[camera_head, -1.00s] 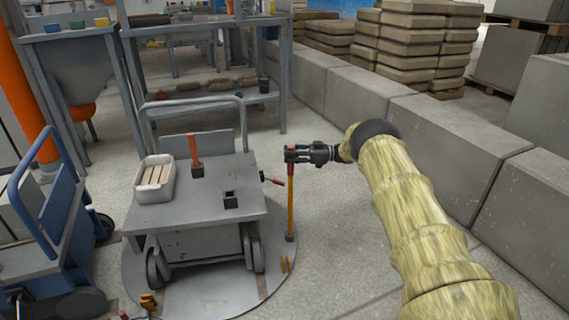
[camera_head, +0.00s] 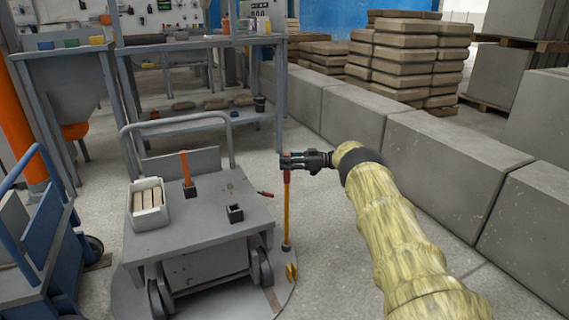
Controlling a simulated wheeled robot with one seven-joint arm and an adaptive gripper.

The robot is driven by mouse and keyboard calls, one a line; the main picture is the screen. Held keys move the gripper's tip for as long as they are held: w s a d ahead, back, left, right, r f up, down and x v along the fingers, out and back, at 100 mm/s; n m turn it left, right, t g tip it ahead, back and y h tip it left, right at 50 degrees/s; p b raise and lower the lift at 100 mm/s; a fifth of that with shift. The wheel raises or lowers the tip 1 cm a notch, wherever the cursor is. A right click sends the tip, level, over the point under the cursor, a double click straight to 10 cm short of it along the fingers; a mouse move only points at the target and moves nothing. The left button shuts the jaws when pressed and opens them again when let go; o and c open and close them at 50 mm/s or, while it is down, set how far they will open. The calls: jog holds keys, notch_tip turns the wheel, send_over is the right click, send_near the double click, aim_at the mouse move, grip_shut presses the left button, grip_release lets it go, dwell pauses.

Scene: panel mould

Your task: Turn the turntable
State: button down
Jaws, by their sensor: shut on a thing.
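The turntable (camera_head: 245,308) is a flat grey round plate on the floor at lower left, partly hidden under a grey cart and cut by the picture's bottom edge. An upright yellow post (camera_head: 287,215) with a red upper part stands at its right edge, on a dark foot. My gripper (camera_head: 287,162) is at the top of this post, shut on it, reaching in from the right. The fingers hide the post's tip.
The grey cart (camera_head: 215,228) on the plate carries a box of bars (camera_head: 149,222), an orange-handled tool and a small dark socket. A blue trolley (camera_head: 40,240) stands close at left. Concrete blocks (camera_head: 430,150) line the right. Floor between post and blocks is clear.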

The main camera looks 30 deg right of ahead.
jog(key=shift+w+d+r, duration=0.1)
jog(key=shift+w+r, duration=0.15)
jog(key=shift+r, duration=0.1)
jog(key=c, duration=1.5)
grip_release()
jog(key=o, duration=0.3)
jog(key=shift+w+f, duration=0.15)
jog(key=shift+f, duration=0.1)
jog(key=shift+s+d, duration=0.15)
jog(key=shift+s, duration=0.05)
jog(key=shift+s+d+f, duration=0.1)
jog(key=shift+s+d, duration=0.05)
jog(key=shift+d, duration=0.1)
jog(key=v, duration=1.1)
jog(key=shift+s, duration=0.1)
